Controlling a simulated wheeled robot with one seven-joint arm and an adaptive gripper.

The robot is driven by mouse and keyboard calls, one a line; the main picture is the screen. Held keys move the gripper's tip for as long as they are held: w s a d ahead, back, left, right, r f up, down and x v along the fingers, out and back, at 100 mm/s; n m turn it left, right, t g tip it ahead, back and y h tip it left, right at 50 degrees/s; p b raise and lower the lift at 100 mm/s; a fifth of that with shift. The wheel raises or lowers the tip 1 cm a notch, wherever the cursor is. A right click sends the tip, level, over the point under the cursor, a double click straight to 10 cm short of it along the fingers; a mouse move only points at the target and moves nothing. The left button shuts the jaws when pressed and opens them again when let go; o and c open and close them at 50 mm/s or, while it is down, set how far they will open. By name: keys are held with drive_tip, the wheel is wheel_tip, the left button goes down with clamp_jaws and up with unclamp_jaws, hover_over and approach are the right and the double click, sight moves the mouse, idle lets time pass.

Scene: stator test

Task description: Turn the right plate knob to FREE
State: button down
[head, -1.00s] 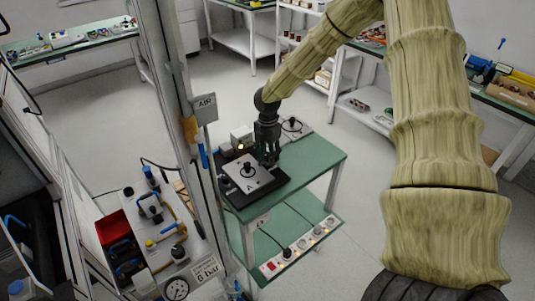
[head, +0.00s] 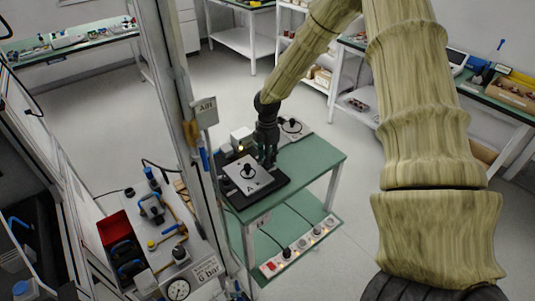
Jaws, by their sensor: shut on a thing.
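The metal plate marked A (head: 254,181) lies on a black base (head: 278,187) on the green-topped table. A black knob (head: 248,171) stands near the middle of the plate. My gripper (head: 268,163) points down at the back right corner of the plate and black base. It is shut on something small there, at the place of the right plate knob. The fingers hide that knob, so its setting and any FREE mark cannot be read.
A grey unit with a black round part (head: 292,127) and a small white box (head: 241,137) stand behind the plate. A frame post with an AIR sign (head: 205,112) rises close on the left. The right part of the green tabletop (head: 318,156) is clear. A power strip (head: 300,246) lies on the shelf below.

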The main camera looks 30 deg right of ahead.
drive_tip(key=m, duration=0.3)
drive_tip(key=shift+r+m+p, duration=0.15)
drive_tip(key=shift+m+p, duration=0.15)
drive_tip(key=shift+p, duration=0.1)
drive_tip(key=m, duration=0.3)
drive_tip(key=shift+w+m+p, duration=0.1)
drive_tip(key=shift+m+p, duration=0.2)
drive_tip(key=shift+m, duration=0.1)
drive_tip(key=m, duration=0.6)
drive_tip(key=shift+m, duration=0.3)
drive_tip(key=c, duration=1.2)
unclamp_jaws()
wheel_tip(320, 180, up, 12)
